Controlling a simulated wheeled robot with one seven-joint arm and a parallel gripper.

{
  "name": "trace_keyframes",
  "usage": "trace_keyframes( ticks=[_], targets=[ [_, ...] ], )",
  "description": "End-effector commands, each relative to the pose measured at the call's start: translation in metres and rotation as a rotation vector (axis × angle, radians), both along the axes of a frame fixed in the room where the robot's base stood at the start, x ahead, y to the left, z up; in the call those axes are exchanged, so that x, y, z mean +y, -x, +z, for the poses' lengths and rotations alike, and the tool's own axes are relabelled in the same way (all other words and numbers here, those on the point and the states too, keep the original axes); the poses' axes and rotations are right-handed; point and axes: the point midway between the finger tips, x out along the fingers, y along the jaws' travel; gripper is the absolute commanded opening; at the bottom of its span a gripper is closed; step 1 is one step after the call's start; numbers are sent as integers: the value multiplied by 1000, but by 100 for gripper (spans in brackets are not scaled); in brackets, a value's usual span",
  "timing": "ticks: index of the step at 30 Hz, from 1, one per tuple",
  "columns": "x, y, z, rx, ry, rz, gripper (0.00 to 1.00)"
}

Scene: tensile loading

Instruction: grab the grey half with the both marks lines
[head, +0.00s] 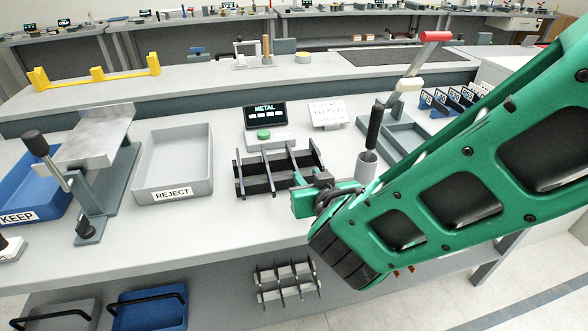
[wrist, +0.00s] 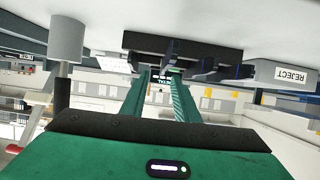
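I cannot make out a grey half with mark lines in either view. A black slotted rack (head: 240,178) stands on the bench in front of the METAL display; it also shows upside down in the wrist view (wrist: 150,42). No grey piece is clear in its slots, and my gripper hides its right end. My gripper (head: 304,192) is at the rack's right front side. In the wrist view its two green fingers (wrist: 160,84) are apart, with nothing seen between them.
A grey REJECT tray (head: 173,163) lies left of the rack, and a blue KEEP tray (head: 38,187) farther left beside a metal lever stand (head: 98,190). A grey cylinder (head: 366,165) and a red-handled lever (head: 435,37) stand right. The METAL display (head: 265,115) is behind.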

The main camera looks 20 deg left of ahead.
Motion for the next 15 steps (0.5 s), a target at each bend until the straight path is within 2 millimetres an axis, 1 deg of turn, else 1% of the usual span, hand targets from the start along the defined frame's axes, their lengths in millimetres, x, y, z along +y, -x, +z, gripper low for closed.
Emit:
trace_keyframes(
  ticks=[2, 9, 15],
  targets=[
    [6, -5, -3, -2, -1, 3, 28],
    [23, -33, -17, -1, -2, 1, 28],
    [29, -43, -21, -1, -2, 2, 28]
  ],
)
